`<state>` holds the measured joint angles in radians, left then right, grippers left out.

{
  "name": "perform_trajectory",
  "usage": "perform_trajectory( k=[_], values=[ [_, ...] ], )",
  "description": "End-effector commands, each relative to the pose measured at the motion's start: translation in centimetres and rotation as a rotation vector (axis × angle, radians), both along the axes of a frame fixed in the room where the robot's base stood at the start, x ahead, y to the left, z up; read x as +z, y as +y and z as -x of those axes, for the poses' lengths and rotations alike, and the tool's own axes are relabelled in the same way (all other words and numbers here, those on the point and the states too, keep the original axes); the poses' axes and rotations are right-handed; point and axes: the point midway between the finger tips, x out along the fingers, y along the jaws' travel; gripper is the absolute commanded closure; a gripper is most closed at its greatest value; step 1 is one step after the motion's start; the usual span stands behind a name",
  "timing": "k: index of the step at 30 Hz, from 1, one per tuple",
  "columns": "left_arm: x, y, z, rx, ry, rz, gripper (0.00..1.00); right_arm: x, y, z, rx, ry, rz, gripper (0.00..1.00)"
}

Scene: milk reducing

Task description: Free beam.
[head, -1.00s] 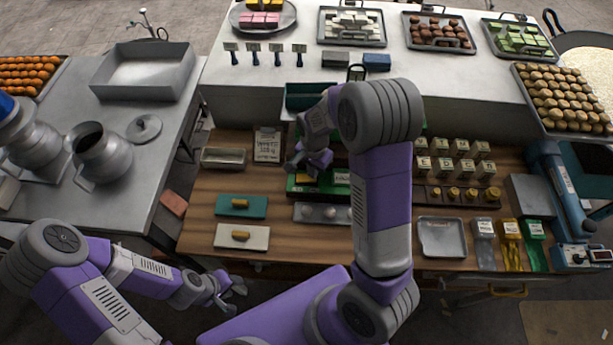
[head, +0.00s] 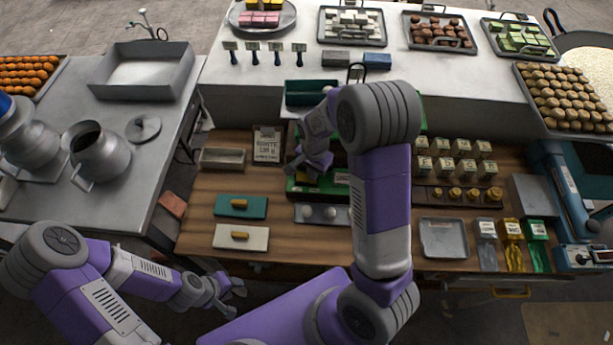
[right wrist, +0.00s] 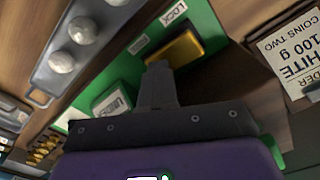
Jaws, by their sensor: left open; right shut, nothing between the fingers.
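A green base (head: 303,191) stands at the middle of the wooden table, mostly behind my right arm; the beam itself cannot be made out. In the right wrist view the green base (right wrist: 208,22) carries a LOCK label (right wrist: 174,14) beside a yellow block (right wrist: 190,47). A second label, partly hidden, reads "UNDER" (right wrist: 112,104). My right gripper (head: 295,170) is shut and empty over the base; its fingertips (right wrist: 160,68) are close to the yellow block, contact unclear. My left gripper (head: 232,291) is open and empty, in front of the table.
A grey strip with white round pieces (head: 308,213) lies in front of the base. A card (head: 268,143) stands to the left.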

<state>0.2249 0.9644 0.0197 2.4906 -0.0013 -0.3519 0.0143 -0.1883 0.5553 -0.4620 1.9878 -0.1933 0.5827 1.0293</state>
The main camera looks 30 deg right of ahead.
Motion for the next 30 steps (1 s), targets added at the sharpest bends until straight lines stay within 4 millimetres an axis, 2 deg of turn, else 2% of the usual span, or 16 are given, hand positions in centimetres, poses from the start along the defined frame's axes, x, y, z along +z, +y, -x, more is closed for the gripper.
perform_trajectory(
  k=[5,30],
  values=[
    [0.5,0.0,0.0,0.000,0.000,0.000,0.57,0.6,0.1,0.0,0.002,0.000,-0.001,1.00],
    [5.9,0.0,0.0,0.000,0.000,0.000,0.57,7.1,0.1,0.0,0.001,-0.001,0.000,1.00]
  ],
)
